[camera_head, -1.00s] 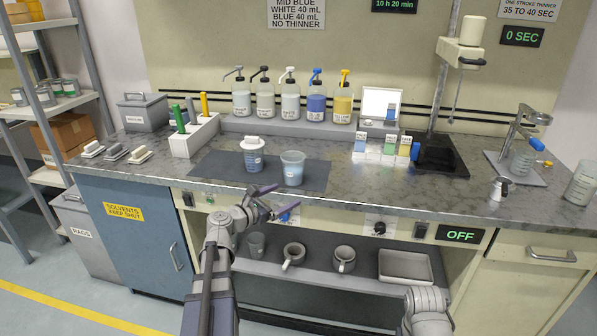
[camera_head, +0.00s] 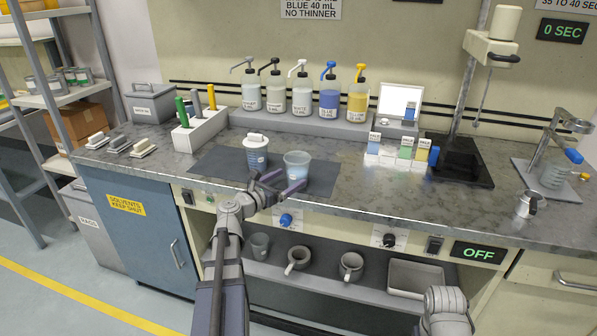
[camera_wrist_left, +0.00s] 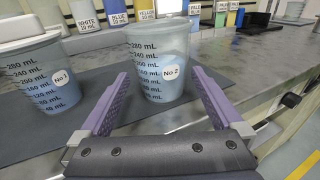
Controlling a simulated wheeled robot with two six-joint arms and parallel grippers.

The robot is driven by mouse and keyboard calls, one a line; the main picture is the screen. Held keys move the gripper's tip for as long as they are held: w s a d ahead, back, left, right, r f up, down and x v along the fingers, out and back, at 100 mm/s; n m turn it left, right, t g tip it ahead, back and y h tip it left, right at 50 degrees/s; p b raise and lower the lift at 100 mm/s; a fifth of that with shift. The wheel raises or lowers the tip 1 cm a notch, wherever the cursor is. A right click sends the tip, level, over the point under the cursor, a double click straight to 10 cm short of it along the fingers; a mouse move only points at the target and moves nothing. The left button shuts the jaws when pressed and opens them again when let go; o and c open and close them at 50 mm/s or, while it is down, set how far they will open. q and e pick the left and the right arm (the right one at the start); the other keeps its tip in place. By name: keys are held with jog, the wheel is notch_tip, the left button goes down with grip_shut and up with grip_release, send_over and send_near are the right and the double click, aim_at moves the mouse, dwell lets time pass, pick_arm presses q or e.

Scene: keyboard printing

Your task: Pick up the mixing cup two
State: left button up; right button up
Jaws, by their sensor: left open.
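Mixing cup two (camera_head: 298,165) is a translucent cup with light blue liquid, upright on the dark mat on the counter. In the left wrist view the cup (camera_wrist_left: 161,62) shows its "No 2" label and mL scale. My left gripper (camera_head: 280,183) is open at the front edge of the counter. Its two purple fingers point at cup two and stand apart, one toward each side of its lower part. I cannot tell whether they touch it. Cup one (camera_head: 256,153), with a white item on top, stands just left; its "No 1" label shows in the left wrist view (camera_wrist_left: 45,80). My right gripper is out of view.
The dark mat (camera_head: 215,165) lies under both cups. Several pump bottles (camera_head: 303,97) stand on a raised ledge behind. A white holder (camera_head: 203,130) with colored handles is at left. Bare counter (camera_head: 350,185) lies right of the mat.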

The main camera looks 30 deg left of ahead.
pick_arm(q)
jog(key=shift+w+d+f, duration=0.1)
jog(key=shift+w+d, duration=0.15)
jog(key=shift+w, duration=1)
jog(key=shift+w+d+f, duration=0.1)
jog(key=shift+w+d, duration=0.1)
jog(key=shift+w, duration=1.05)
jog(key=shift+w+d+f, duration=0.1)
jog(key=shift+w+d, duration=0.15)
jog(key=shift+w, duration=1)
jog(key=c, duration=1.2)
jog(key=shift+c, duration=0.2)
jog(key=shift+r, duration=0.15)
notch_tip(320, 180, up, 10)
jog(key=p, duration=1)
